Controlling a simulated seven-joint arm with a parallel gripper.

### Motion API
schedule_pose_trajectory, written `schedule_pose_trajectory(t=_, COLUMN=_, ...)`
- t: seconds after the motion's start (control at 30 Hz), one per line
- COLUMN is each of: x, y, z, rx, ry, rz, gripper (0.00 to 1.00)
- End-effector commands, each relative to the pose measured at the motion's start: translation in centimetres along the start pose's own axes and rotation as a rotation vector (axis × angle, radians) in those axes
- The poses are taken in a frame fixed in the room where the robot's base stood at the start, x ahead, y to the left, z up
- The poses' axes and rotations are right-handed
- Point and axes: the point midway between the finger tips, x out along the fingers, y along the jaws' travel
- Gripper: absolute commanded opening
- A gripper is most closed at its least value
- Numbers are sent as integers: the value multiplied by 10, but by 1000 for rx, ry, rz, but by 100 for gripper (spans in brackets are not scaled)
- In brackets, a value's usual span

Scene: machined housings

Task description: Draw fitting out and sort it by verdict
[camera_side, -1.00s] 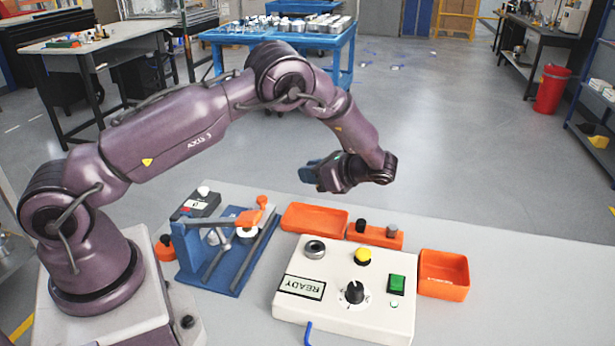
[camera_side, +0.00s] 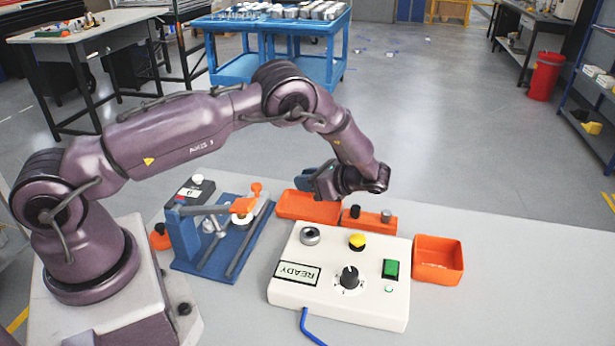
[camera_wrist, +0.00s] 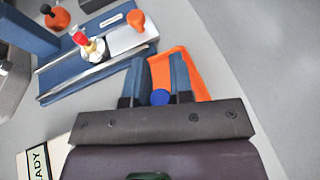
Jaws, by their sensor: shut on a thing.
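My gripper (camera_side: 322,182) hangs low over the back orange tray (camera_side: 297,208), behind the white READY box. In the wrist view its two blue fingers (camera_wrist: 160,82) point at the orange tray (camera_wrist: 196,70). A small round blue piece (camera_wrist: 160,97), which I take to be the fitting, sits between the fingers, and they are shut on it. Most of it is hidden by the fingers. The side view does not show it clearly. The white box (camera_side: 320,296) has a metal ring socket (camera_side: 310,235), a yellow button, a black knob and a green switch (camera_side: 390,268).
The blue fixture (camera_side: 240,262) with an orange-ended lever (camera_side: 244,205) stands left of the box. The bench at front right is clear.

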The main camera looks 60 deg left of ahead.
Motion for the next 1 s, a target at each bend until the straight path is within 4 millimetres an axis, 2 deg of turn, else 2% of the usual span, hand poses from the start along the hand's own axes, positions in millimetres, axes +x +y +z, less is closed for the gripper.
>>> schedule_pose_trajectory(t=0.03, x=0, y=0, z=0, rx=0, ry=0, rz=0, gripper=0)
schedule_pose_trajectory(t=0.07, x=0, y=0, z=0, rx=0, ry=0, rz=0, gripper=26)
schedule_pose_trajectory(t=0.1, x=0, y=0, z=0, rx=0, ry=0, rz=0, gripper=35)
schedule_pose_trajectory(t=0.17, x=0, y=0, z=0, rx=0, ry=0, rz=0, gripper=49)
schedule_pose_trajectory(t=0.2, x=0, y=0, z=0, rx=0, ry=0, rz=0, gripper=51)
schedule_pose_trajectory(t=0.47, x=-1, y=0, z=0, rx=0, ry=1, rz=-1, gripper=51)
schedule_pose_trajectory(t=0.57, x=-8, y=-1, z=0, rx=-1, ry=2, rz=-3, gripper=51)
schedule_pose_trajectory(t=0.67, x=-23, y=-1, z=0, rx=-2, ry=2, rz=-5, gripper=51)
schedule_pose_trajectory(t=1.0, x=-99, y=0, z=-1, rx=-1, ry=3, rz=-5, gripper=51)
